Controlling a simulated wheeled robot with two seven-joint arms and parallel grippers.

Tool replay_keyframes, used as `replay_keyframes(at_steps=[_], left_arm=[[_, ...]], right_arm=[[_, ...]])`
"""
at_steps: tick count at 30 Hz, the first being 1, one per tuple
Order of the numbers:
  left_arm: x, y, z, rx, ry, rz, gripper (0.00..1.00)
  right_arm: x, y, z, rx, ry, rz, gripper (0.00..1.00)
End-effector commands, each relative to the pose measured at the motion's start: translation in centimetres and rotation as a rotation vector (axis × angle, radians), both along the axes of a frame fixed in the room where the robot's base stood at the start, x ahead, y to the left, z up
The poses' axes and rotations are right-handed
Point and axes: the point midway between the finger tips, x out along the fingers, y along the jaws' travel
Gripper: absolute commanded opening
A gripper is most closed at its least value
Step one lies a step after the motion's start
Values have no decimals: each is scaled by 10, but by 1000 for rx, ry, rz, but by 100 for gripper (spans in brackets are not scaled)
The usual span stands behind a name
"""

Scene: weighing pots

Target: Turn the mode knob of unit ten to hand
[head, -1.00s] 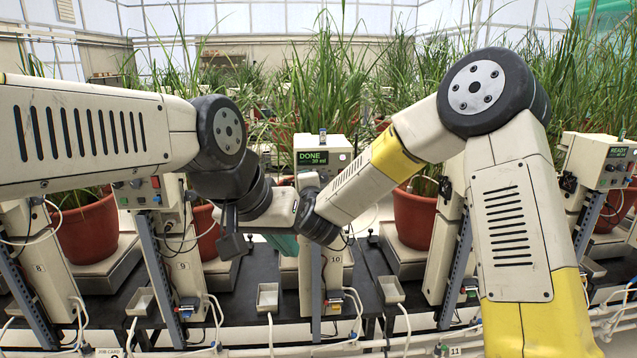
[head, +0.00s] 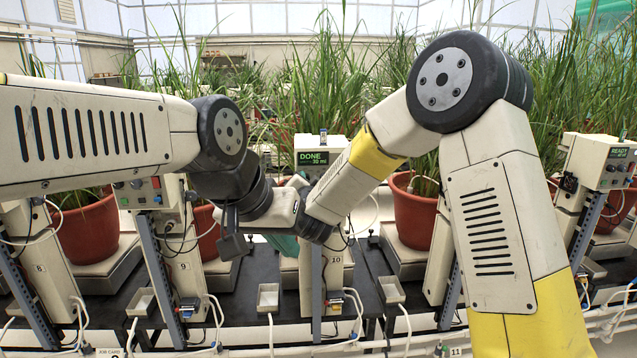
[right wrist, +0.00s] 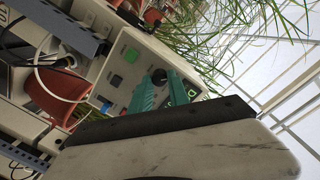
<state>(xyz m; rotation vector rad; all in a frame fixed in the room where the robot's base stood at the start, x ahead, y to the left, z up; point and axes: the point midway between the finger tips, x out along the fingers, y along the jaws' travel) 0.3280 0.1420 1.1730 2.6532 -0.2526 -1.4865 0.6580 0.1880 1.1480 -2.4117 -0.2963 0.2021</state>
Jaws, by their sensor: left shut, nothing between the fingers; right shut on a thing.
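Unit ten's control box (head: 318,146) stands in the middle of the head view, its display reading DONE 30 ml. My arms hide the lower part of its face. In the right wrist view its panel (right wrist: 128,62) shows tilted, with a green square button and a dark one. The black mode knob (right wrist: 158,76) is between the teal fingertips of my right gripper (right wrist: 160,82), which is shut on it. The knob's pointer and labels are too small to read. In the head view my right gripper is hidden.
Unit nine's column (head: 180,245) is left of unit ten. Potted plants stand on scales behind, one red pot (head: 412,215) right of unit ten. Small trays (head: 268,296) and white hoses line the front of the black bench. My two forearms cross close together.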

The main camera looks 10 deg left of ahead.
Motion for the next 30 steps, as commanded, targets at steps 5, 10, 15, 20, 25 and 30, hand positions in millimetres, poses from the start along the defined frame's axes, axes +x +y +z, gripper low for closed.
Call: replay_keyframes(at_steps=[5,10,15,20,25,30], left_arm=[[0,0,0,0,0,0,0],[0,0,0,0,0,0,0],[0,0,0,0,0,0,0],[0,0,0,0,0,0,0],[0,0,0,0,0,0,0],[0,0,0,0,0,0,0]], right_arm=[[-1,0,-2,-30,-5,1,0],[0,0,-2,-37,-6,1,0],[0,0,-2,-37,-6,1,0],[0,0,-2,-37,-6,1,35],[0,0,-1,-35,-7,1,43],[0,0,-1,-35,-8,1,43]])
